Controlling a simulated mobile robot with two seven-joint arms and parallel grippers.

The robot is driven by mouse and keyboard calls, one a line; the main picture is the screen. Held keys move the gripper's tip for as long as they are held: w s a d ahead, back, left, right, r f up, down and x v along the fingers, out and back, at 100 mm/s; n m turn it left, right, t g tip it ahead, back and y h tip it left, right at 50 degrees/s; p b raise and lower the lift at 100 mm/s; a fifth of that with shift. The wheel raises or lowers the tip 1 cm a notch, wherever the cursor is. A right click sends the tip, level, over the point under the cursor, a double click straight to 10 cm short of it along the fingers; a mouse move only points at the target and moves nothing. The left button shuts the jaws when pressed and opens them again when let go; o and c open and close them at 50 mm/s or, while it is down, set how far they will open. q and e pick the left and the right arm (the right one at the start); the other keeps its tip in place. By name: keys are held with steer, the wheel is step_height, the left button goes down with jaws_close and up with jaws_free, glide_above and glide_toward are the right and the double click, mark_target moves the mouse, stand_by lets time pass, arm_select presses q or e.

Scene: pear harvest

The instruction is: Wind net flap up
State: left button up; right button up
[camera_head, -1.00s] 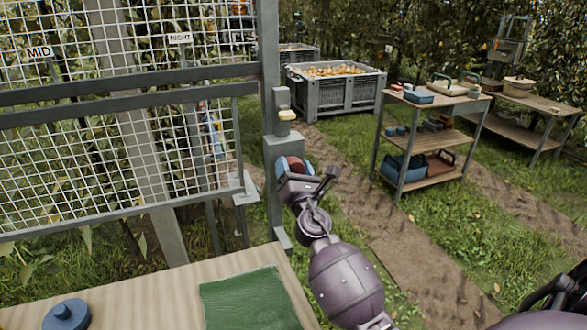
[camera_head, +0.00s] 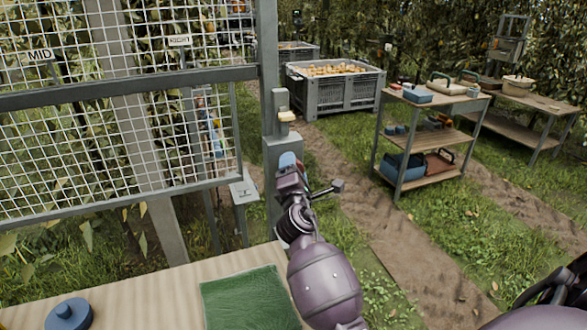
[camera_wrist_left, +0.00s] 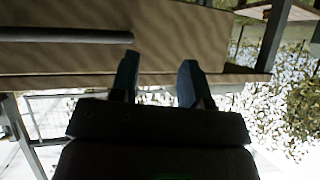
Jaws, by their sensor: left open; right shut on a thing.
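The net flap (camera_head: 110,198) is a wire mesh panel in a grey frame at the left of the head view. Its lower bar slopes up to the right and hangs above the grass, behind the wooden table. A grey post (camera_head: 268,100) stands at its right end, with a grey winch box and a blue and red round part (camera_head: 287,160). My right gripper (camera_head: 290,181) is shut at the winch; its fingertips and the crank grip are largely hidden. My left gripper (camera_wrist_left: 158,78) is open and empty in the left wrist view, near a wooden board; the head view does not show it.
A wooden tabletop (camera_head: 140,290) with a green mat (camera_head: 250,300) and blue round knob (camera_head: 68,314) lies in front. A grey fruit crate (camera_head: 335,95) stands behind. A shelf cart (camera_head: 425,140) with tools stands at the right, beside a dirt path.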

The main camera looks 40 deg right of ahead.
stand_by(0.5)
steer(key=o, duration=0.8)
steer(key=shift+o, duration=0.5)
steer(key=shift+s, duration=0.1)
steer(key=b+v, duration=0.1)
steer(key=v, duration=0.9)
steer(key=shift+s+a, duration=0.2)
steer(key=shift+s, duration=0.1)
